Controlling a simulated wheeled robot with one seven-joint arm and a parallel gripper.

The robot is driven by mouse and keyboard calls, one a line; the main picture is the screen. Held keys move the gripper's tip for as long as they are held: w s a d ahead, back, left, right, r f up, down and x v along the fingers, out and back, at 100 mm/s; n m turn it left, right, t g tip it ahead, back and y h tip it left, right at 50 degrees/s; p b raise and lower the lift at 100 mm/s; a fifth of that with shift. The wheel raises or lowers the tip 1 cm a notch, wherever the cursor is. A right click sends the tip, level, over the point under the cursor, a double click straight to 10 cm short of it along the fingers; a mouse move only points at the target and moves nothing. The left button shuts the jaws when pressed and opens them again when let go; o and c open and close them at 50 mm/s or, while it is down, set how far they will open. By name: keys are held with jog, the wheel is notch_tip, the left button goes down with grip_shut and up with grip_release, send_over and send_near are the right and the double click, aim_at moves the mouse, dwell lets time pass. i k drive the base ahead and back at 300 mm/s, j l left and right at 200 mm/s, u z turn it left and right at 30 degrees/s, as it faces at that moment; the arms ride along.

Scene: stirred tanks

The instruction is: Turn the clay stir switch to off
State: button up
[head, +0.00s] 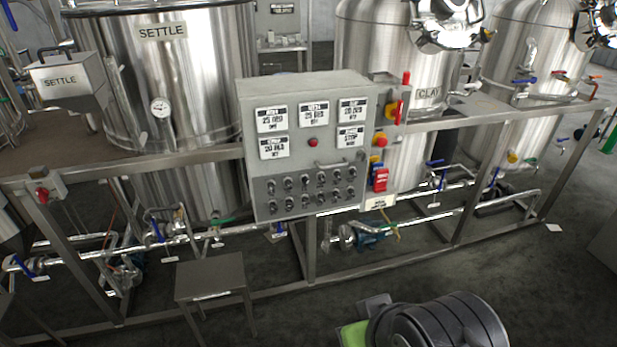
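The grey control panel (248,140) stands on the metal frame in the middle of the head view. Its front carries two rows of small dark switches (304,181) below the white readouts. The labels by the switches are too small to read, so I cannot tell which one is the clay stir switch or how it is set. My gripper is not in view; only a dark rounded part of my own body shows at the bottom.
A red lamp or button (313,142) sits mid-panel, with a handle below the readouts. A red switch box (380,179) hangs at its right. A small metal stool (210,275) stands in front, left. Pipes and valves run low along the frame. Floor is open at front right.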

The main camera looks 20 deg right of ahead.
aim_at(306, 180)
jog(key=i+l+u, duration=0.1)
jog(key=u, duration=0.25)
jog(key=i+l+u, duration=0.1)
jog(key=u, duration=0.3)
jog(key=l+u, duration=0.35)
jog(key=i+j, duration=0.05)
jog(key=j, duration=0.05)
